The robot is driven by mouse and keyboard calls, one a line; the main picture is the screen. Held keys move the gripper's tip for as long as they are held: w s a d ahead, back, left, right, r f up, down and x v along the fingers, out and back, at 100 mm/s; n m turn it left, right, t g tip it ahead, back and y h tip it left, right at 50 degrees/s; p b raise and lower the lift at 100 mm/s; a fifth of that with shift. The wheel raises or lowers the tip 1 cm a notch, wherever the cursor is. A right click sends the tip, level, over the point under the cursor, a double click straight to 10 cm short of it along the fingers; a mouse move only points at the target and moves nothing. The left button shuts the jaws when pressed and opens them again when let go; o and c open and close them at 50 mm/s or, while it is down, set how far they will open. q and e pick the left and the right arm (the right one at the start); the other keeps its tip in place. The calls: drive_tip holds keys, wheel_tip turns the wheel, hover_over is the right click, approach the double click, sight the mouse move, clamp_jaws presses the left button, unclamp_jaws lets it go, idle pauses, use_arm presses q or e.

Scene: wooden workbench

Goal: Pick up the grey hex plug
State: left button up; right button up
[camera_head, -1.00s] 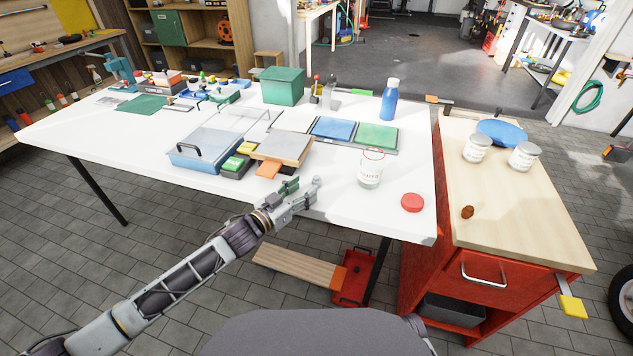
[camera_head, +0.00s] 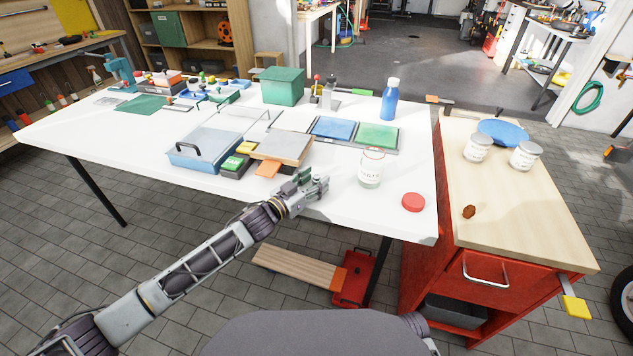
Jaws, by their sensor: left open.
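My left gripper (camera_head: 318,184) is over the front edge of the white table (camera_head: 330,205), in front of the stacked trays and left of the glass jar. It is open, and I see nothing between its fingers. I cannot make out the grey hex plug in this view; it may be hidden by the gripper or too small to tell. My right gripper is not in view.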

sight(314, 178)
use_arm(q)
drive_tip(key=shift+c, duration=0.4)
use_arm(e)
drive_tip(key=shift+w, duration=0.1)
use_arm(q)
drive_tip(key=c, duration=1)
drive_tip(key=shift+c, duration=0.2)
drive_tip(key=shift+r, duration=0.1)
drive_tip(key=shift+r+p, duration=0.3)
drive_tip(key=shift+r, duration=0.55)
wheel_tip(314, 178, up, 6)
drive_tip(key=shift+f+p, duration=0.25)
drive_tip(key=shift+p, duration=0.6)
drive_tip(key=shift+r+p, duration=0.3)
drive_tip(key=shift+r, duration=1)
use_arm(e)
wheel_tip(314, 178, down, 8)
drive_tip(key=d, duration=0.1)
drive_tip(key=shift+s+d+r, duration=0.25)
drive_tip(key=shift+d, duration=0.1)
